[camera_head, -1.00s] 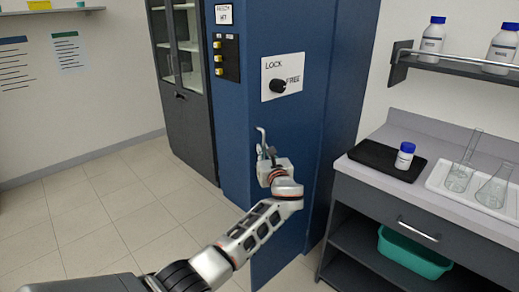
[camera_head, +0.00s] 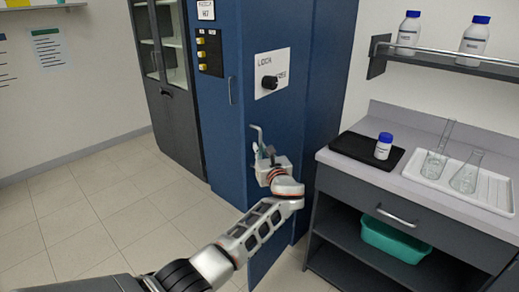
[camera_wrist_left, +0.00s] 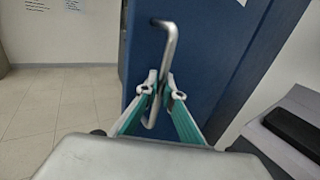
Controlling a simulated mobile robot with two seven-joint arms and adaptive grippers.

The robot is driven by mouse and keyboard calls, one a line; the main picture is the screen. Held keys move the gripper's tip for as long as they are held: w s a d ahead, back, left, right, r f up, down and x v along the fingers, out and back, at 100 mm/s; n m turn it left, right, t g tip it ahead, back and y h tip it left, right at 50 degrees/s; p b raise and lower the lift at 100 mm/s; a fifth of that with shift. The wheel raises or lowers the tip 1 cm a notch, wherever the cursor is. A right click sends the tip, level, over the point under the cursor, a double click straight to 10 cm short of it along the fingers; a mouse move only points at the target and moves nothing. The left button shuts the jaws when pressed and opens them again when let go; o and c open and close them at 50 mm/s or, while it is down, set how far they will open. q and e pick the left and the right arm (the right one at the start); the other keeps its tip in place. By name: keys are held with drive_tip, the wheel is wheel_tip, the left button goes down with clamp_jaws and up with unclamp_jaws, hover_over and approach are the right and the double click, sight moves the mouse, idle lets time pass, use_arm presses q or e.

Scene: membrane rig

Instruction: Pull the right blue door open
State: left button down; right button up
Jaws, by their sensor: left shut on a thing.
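A bent metal handle (camera_head: 256,133) sticks out from the door. It also shows in the left wrist view (camera_wrist_left: 170,45), upright, with its lower part between the fingertips. My left gripper (camera_wrist_left: 158,92) is shut on this handle, with its green-lined fingers on either side. It also shows in the head view (camera_head: 264,158). My right gripper is out of view.
A grey bench (camera_head: 361,169) with a black tray (camera_head: 346,147), a bottle and glass flasks stands right of the door. A shelf (camera_head: 445,56) with bottles hangs above it. Open tiled floor (camera_head: 110,205) lies left of the door.

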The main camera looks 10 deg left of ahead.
use_arm(q)
drive_tip(key=shift+a+f, duration=0.1)
drive_tip(key=shift+f, duration=0.1)
drive_tip(key=c, duration=2.2)
unclamp_jaws()
drive_tip(key=shift+s+r, duration=0.1)
drive_tip(key=shift+r, duration=0.1)
